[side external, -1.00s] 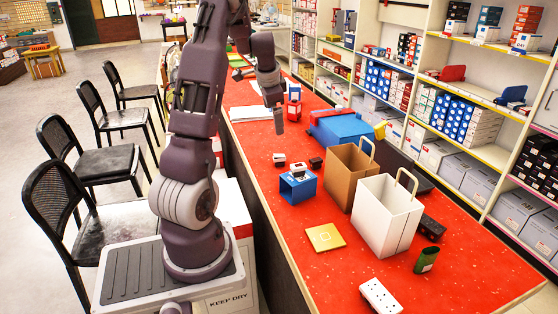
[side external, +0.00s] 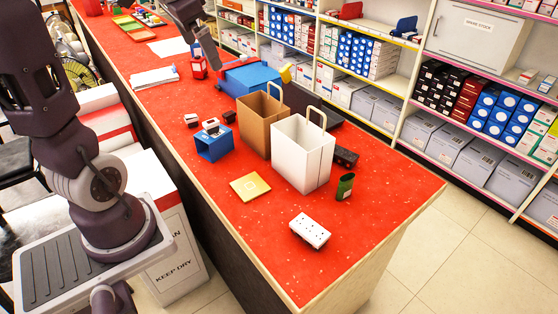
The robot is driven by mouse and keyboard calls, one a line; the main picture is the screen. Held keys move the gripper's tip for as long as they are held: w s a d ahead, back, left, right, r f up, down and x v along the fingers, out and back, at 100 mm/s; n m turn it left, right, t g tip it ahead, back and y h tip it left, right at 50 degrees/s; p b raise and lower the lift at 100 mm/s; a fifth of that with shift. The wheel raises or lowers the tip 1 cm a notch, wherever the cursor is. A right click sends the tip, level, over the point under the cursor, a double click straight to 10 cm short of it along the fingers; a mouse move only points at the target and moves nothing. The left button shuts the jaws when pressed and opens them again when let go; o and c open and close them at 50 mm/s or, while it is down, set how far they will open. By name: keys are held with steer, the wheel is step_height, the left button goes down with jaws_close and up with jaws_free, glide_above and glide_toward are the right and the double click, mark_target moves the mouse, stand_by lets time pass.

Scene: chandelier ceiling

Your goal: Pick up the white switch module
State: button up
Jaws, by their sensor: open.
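Small white modules show in the side external view, and I cannot tell for sure which is the switch module. One white piece with a dark part (side external: 211,126) rests on top of an open blue box-like stand (side external: 213,146). Another small white and dark piece (side external: 192,120) lies on the red counter just behind and left of it. A larger white block with dark dots (side external: 310,230) lies near the front. My gripper (side external: 214,68) is open, above the far part of the counter, behind and apart from all of these. Its fingertips are small and partly unclear.
A brown bag (side external: 254,124) and a white bag (side external: 297,158) stand upright right of the blue stand. A yellow square (side external: 250,186), a dark green item (side external: 345,187) and a dark block (side external: 344,156) lie around them. A blue case (side external: 249,78) sits near my gripper.

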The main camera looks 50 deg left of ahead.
steer(key=s+d+h, duration=0.1)
steer(key=s+d, duration=0.1)
steer(key=d, duration=0.6)
steer(key=s+d+t, duration=0.1)
steer(key=s+d, duration=0.2)
steer(key=d, duration=0.5)
steer(key=shift+h, duration=0.4)
steer(key=shift+t+h, duration=0.3)
steer(key=shift+h, duration=0.1)
steer(key=s+d+f, duration=0.1)
steer(key=s+d, duration=0.1)
steer(key=s+d+f, duration=0.1)
steer(key=s+d, duration=0.2)
steer(key=s+d+f, duration=0.1)
steer(key=s+d, duration=0.1)
steer(key=s, duration=0.1)
steer(key=shift+s+d+f, duration=0.15)
steer(key=shift+s+d, duration=0.05)
steer(key=shift+d, duration=0.15)
steer(key=shift+c, duration=0.9)
steer(key=shift+s+d+f, duration=0.15)
steer(key=shift+s, duration=0.15)
steer(key=c, duration=0.4)
steer(key=shift+c, duration=0.7)
steer(key=shift+w, duration=0.1)
